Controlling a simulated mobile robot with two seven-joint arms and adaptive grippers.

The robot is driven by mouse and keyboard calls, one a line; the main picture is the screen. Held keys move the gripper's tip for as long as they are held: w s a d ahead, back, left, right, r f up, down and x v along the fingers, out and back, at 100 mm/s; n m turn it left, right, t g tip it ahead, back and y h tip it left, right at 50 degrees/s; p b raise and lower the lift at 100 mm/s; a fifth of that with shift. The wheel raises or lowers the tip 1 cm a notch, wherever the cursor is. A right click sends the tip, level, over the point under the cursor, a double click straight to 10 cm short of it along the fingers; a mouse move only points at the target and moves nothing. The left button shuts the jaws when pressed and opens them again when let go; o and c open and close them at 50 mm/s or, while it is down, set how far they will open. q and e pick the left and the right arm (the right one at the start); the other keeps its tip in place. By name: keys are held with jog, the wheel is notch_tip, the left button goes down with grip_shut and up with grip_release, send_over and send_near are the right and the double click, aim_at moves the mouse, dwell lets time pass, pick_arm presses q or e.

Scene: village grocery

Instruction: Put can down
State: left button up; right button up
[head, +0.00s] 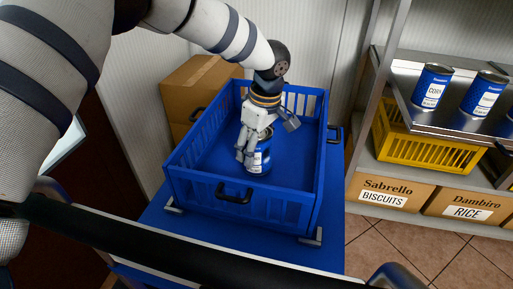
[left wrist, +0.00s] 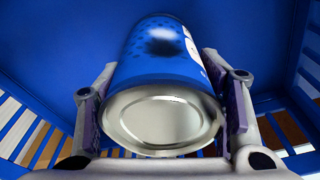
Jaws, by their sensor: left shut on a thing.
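A blue can (head: 259,158) with a white label is inside the blue crate (head: 200,192). My left gripper (head: 252,152) reaches down into the crate and is shut on the can. In the left wrist view the can (left wrist: 165,60) sits between the two fingers of the gripper (left wrist: 163,110), with its silver end facing the camera. The can looks upright and close to the crate floor; I cannot tell whether it touches the floor. My right gripper is not in view.
The crate stands on a blue platform (head: 190,238). Brown boxes (head: 200,85) stand behind it. On the right, a shelf (head: 410,105) holds several blue cans, with a yellow crate (head: 425,145) and labelled cartons (head: 390,193) below. The rest of the crate floor is clear.

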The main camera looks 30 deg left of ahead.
pick_arm(q)
jog(key=shift+f, duration=0.25)
jog(key=o, duration=1.8)
jog(key=shift+f, duration=0.1)
jog(key=r, duration=0.4)
jog(key=d+r, duration=0.1)
jog(key=r, duration=0.7)
jog(key=shift+s+d, duration=0.15)
jog(key=shift+d, duration=0.2)
